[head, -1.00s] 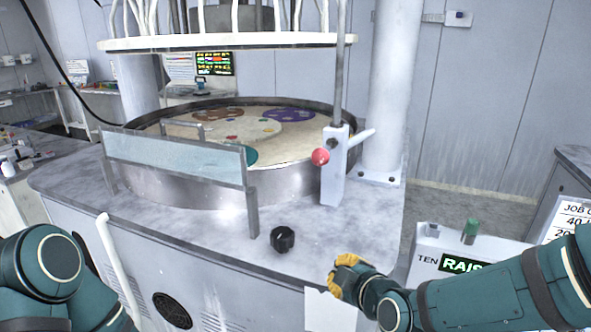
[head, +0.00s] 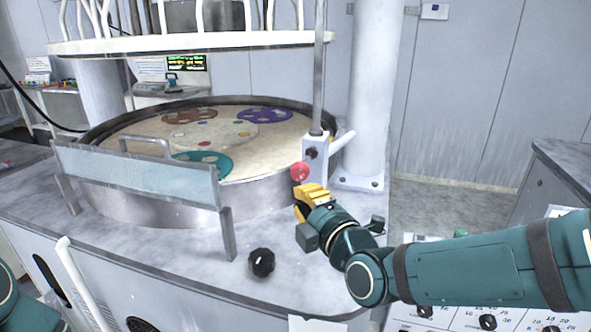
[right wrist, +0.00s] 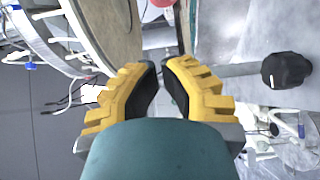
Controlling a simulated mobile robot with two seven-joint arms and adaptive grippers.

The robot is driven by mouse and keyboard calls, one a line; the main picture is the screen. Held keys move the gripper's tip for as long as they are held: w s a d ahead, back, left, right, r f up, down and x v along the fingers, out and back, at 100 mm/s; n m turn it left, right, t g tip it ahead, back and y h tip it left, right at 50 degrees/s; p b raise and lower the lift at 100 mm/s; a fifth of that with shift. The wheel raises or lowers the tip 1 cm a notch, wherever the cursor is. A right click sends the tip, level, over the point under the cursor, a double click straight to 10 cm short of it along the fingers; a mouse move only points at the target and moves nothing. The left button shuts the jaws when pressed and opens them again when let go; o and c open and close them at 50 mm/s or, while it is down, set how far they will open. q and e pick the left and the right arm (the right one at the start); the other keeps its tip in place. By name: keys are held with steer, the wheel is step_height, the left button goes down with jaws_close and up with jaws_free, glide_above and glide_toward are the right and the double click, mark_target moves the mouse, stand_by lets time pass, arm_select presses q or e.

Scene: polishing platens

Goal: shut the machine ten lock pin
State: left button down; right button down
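The lock pin appears to be the part with a round red knob (head: 300,172) on the front of a white post block (head: 316,160) at the platen's right edge. A light lever sticks out to the right of that block. My right gripper (head: 300,196), with yellow fingers, is just below and in front of the knob. In the right wrist view its fingertips (right wrist: 160,62) are drawn nearly together with nothing seen between them. The red knob (right wrist: 152,8) shows past the tips, at the top edge and partly cut off. My left gripper is out of view.
A clear splash guard (head: 135,178) stands in front of the round platen (head: 240,165). A black dial (head: 262,263) sits on the grey deck in front. A white column (head: 372,100) rises behind the post. A control panel (head: 470,315) is partly hidden under my right forearm.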

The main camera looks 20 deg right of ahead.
steer(key=w+d+b, duration=0.1)
steer(key=w, duration=0.8)
steer(key=shift+w+f, duration=0.2)
